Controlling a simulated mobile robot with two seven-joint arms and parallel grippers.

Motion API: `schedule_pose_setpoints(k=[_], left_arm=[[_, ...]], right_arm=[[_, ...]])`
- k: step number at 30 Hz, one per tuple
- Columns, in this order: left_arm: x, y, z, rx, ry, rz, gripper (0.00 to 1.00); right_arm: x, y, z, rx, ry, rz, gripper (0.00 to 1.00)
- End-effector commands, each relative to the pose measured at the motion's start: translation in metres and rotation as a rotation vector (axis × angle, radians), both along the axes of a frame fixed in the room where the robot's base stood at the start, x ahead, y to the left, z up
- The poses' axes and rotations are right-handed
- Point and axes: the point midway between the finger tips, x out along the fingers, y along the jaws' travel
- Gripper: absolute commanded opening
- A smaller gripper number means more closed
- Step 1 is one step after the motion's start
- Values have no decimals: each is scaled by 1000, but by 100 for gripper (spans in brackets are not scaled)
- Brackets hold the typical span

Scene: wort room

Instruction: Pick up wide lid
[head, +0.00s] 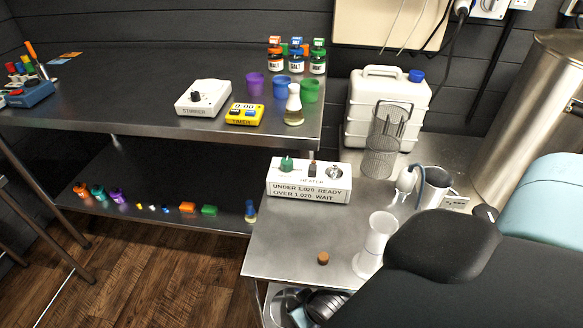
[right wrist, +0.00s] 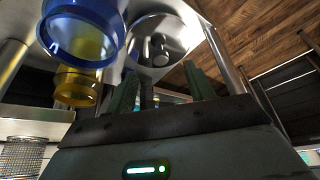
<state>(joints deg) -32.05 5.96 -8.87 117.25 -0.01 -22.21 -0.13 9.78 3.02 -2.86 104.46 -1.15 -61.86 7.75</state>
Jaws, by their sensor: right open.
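A round, shiny steel lid with a dark knob (right wrist: 158,48) shows at the top middle of the right wrist view; it looks like the wide lid. A round steel edge (head: 279,302) shows low in the head view, below the front of the steel table, and may be the same lid. My right gripper (right wrist: 163,90) is open, its two dark green fingers apart with nothing clearly held between them. The lid lies beyond the fingertips, apart from them. In the head view my dark right arm hides the lower right. My left gripper is not in view.
A blue round container (right wrist: 84,32) and a yellow one (right wrist: 78,86) are left of the fingers. Steel table legs (right wrist: 228,68) stand close by. Wood floor is open at left.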

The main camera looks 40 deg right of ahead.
Motion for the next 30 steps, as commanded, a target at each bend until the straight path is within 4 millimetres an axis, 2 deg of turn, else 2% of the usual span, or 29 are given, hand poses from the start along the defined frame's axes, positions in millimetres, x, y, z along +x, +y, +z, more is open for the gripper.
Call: schedule_pose_setpoints(k=[4, 11, 18, 25, 30], left_arm=[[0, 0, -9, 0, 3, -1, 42], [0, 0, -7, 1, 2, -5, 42], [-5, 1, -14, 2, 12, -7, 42], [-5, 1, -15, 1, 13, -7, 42], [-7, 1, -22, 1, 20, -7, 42]], right_arm=[[14, -2, -4, 1, 15, -18, 53], [17, -3, -4, 1, 18, -22, 53], [25, -3, -24, 1, 19, -22, 53], [28, -3, -30, 1, 17, -21, 53], [38, -2, -52, 0, 19, -21, 53]])
